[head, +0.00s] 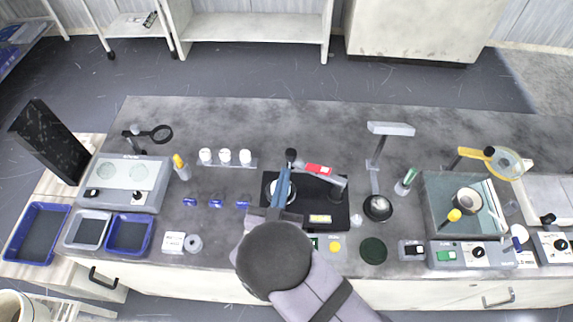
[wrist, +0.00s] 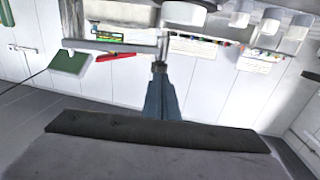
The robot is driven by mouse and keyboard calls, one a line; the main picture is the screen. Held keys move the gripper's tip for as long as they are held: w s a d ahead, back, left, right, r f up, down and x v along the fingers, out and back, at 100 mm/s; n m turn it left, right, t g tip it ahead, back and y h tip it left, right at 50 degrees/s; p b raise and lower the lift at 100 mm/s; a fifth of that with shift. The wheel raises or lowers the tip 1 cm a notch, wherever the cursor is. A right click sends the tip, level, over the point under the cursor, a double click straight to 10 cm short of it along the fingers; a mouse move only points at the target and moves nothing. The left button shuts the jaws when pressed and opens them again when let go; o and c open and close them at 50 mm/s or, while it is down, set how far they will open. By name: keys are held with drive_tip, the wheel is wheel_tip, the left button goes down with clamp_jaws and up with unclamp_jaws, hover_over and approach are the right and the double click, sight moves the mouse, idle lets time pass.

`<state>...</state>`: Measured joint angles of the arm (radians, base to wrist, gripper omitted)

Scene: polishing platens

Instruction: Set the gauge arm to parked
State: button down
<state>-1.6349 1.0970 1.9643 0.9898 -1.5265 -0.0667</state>
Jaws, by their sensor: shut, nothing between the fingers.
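The gauge arm is a light bar with a red panel (head: 319,169), seen over a black base plate (head: 335,221) in the head view. It runs from a black knob (head: 291,154) at its left end to a grey block (head: 338,181) at the right. A yellow label (head: 320,218) is on the plate's front part. My gripper (head: 288,170) has its blue-grey fingers together and empty, over the plate's left part, with the tips close to the knob. Contact cannot be told. A pale disc beneath is partly hidden by the fingers. The wrist view shows the shut fingertips (wrist: 160,68) by a pale upright post.
Several white jars (head: 225,156) stand left of the plate, with blue pieces (head: 215,204) in front. A grey stand (head: 391,128) with a dark round foot is close on the right. A glass-topped machine (head: 432,190) stands farther right. The bench behind the plate is clear.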

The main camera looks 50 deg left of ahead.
sight(295, 151)
drive_tip(key=shift+p+x, duration=0.4)
drive_tip(key=shift+x, duration=1.15)
drive_tip(key=shift+w+a, duration=0.1)
drive_tip(key=h+b, duration=0.1)
drive_tip(key=w+a+m+t+b, duration=0.1)
drive_tip(key=b, duration=0.1)
drive_tip(key=shift+f+h, duration=0.25)
drive_tip(key=shift+h, duration=0.15)
drive_tip(key=w+h+b, duration=0.1)
drive_tip(key=w+a+m+t+b, duration=0.1)
drive_tip(key=w+b, duration=0.1)
drive_tip(key=w+a+m+h+b, duration=0.1)
drive_tip(key=w, duration=0.1)
drive_tip(key=shift+w+r+h, duration=0.1)
drive_tip(key=shift+h, duration=0.2)
drive_tip(key=shift+w+a+r+b, duration=0.15)
drive_tip(key=shift+w+b, duration=0.2)
drive_tip(key=shift+w, duration=0.2)
drive_tip(key=shift+w+a+r+b, duration=0.1)
drive_tip(key=shift+w+b, duration=0.2)
drive_tip(key=shift+w, duration=0.25)
drive_tip(key=shift+w, duration=0.1)
drive_tip(key=shift+r, duration=0.1)
